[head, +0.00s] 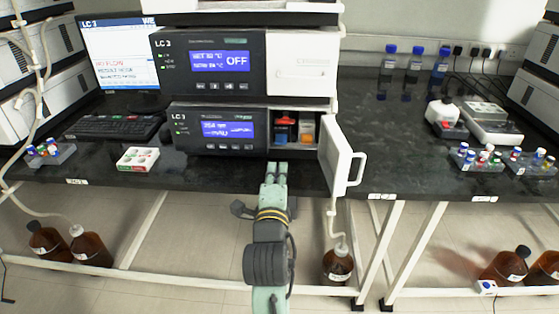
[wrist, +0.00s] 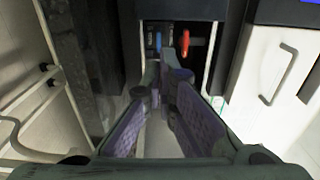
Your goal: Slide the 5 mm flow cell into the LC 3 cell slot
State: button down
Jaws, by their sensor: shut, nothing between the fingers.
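The lower LC 3 module (head: 213,129) has its bay open, with the white door (head: 340,155) swung out to the right. Inside the bay, a dark blue unit with a red part (head: 283,130) sits on the left and an orange and white piece (head: 306,130) on the right. In the wrist view, a red lever-like part (wrist: 184,42) shows in the bay beyond the fingertips. My gripper (head: 277,166) is shut and empty, just in front of and below the bay. I cannot tell which piece is the 5 mm flow cell; slot details are too small to read.
Vial racks (head: 50,154) stand at the bench's left and right (head: 477,158). The open door bounds the space on my gripper's right.

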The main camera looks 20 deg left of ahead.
aim_at(280, 143)
jog(key=p+x, duration=0.3)
jog(key=x, duration=0.5)
jog(key=shift+w+a+r, duration=0.1)
jog(key=shift+w, duration=0.2)
jog(key=shift+w+a, duration=0.1)
jog(key=shift+w, duration=0.2)
jog(key=shift+w, duration=0.1)
jog(key=shift+w+a+b, duration=0.2)
jog(key=shift+w+b, duration=0.15)
jog(key=shift+w, duration=0.35)
jog(key=shift+r, duration=0.1)
jog(key=shift+r, duration=0.1)
jog(key=shift+d, duration=0.1)
